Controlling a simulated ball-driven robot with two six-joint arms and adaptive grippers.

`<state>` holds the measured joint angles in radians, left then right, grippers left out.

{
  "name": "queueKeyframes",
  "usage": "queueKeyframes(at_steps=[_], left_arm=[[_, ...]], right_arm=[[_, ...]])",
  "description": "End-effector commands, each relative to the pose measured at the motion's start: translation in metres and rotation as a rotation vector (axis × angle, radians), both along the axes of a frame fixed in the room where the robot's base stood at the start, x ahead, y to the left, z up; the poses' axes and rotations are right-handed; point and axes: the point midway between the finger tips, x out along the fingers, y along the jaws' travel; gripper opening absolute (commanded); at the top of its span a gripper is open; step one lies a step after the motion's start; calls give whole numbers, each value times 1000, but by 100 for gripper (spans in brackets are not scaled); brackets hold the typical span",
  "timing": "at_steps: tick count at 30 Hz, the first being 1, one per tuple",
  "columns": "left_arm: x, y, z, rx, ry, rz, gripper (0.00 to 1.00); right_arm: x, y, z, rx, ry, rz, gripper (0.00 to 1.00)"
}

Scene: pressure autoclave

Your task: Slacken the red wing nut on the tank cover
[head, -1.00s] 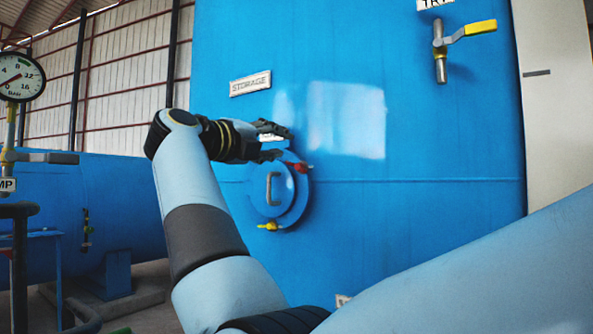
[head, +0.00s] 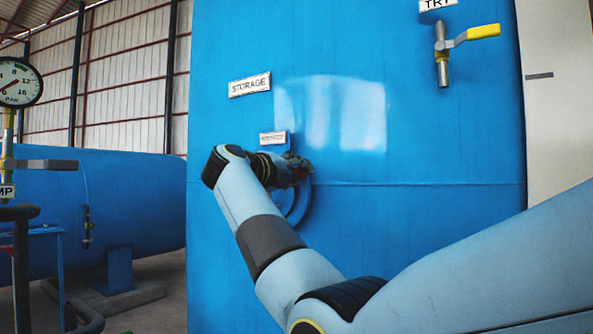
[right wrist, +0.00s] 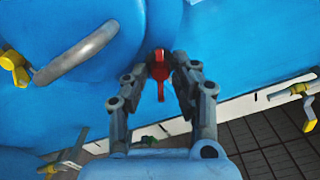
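The red wing nut (right wrist: 160,76) shows in the right wrist view at the edge of the round blue tank cover (right wrist: 120,20). My right gripper (right wrist: 161,68) has one finger on each side of the nut, close against its middle, and looks shut on it. One wing points towards the wrist. In the head view my right gripper (head: 300,168) is at the upper part of the cover (head: 302,205), and my forearm hides most of the cover. My left gripper is in neither view.
A grey curved handle (right wrist: 78,55) and a yellow wing nut (right wrist: 14,64) are on the cover at left. A yellow-handled valve (head: 470,36) is high on the tank (head: 420,130). A pressure gauge (head: 18,82) stands at far left. The tank front right of the cover is clear.

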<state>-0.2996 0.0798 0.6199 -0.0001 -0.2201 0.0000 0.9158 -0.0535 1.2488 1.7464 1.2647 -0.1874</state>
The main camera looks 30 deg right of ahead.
Motion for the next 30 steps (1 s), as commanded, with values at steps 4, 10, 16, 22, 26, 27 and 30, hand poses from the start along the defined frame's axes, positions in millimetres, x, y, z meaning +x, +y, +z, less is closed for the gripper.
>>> queueKeyframes(at_steps=[4,10,16,22,26,27,30], left_arm=[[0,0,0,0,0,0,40],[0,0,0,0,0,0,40],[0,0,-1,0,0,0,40],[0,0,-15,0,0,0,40],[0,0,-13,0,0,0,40],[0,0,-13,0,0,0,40],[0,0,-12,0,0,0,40]], right_arm=[[0,0,0,0,0,0,27],[0,0,0,0,1,0,5],[0,0,-1,0,-1,0,0],[0,1,-4,34,-83,0,0],[0,1,-2,38,-88,0,0],[0,1,-2,38,-88,0,0],[0,1,-2,38,-88,-1,22]])
